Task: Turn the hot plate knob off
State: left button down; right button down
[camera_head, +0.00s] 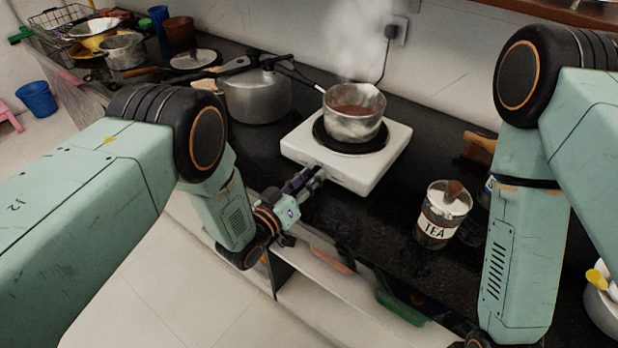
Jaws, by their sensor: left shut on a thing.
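The white hot plate (376,172) stands on the dark counter. A steaming metal pot (354,127) with brown liquid sits on its round black burner. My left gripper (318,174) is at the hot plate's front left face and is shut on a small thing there. The knob is hidden behind the fingers, so I cannot make out its setting. My right arm comes in at the right, and its gripper is out of the frame.
A glass TEA jar (440,215) stands on the counter right of the hot plate. A pressure cooker (257,95) stands to its left. A power cord runs to the wall socket (396,30). Bare counter lies between the hot plate and the jar.

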pick_arm(q)
jog(key=shift+n, duration=1.1)
jog(key=c, duration=1)
grip_release()
jog(key=shift+o, duration=0.2)
jog(key=v, duration=1.2)
jog(key=shift+c, duration=0.2)
